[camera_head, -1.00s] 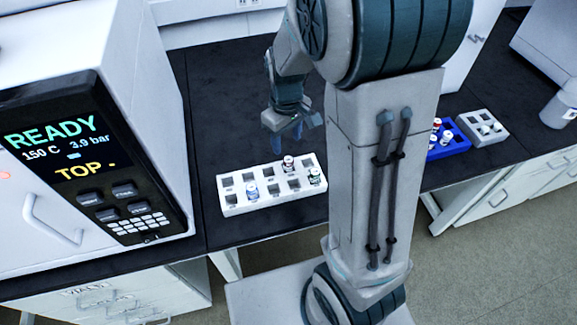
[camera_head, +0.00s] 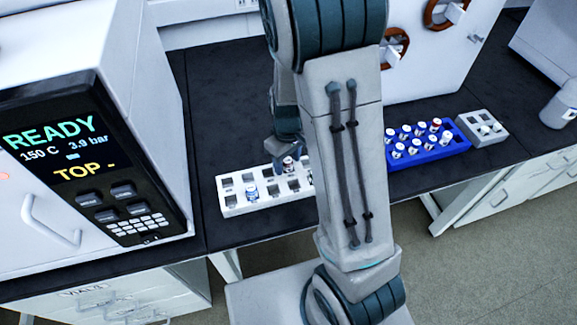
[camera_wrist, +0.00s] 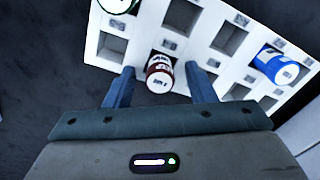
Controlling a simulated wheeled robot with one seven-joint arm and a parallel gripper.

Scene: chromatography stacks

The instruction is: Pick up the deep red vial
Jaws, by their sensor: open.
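The deep red vial (camera_wrist: 159,74) stands in a slot of the white rack (camera_wrist: 148,45), at the rack's near edge in the wrist view. In the head view a vial (camera_head: 288,164) shows in the white rack (camera_head: 240,210), just below my gripper (camera_head: 284,150). My gripper (camera_wrist: 160,88) is open in the wrist view, with one blue finger on each side of the red vial. I cannot tell how far the fingertips reach down beside it. A blue vial (camera_wrist: 277,66) and a dark green vial (camera_wrist: 118,4) stand in other slots of this rack.
A blue rack (camera_head: 430,153) full of several vials and a small grey rack (camera_head: 480,128) stand to the right. A white instrument with a READY screen (camera_head: 60,140) stands at the left. The dark bench (camera_head: 220,110) behind the white rack is clear.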

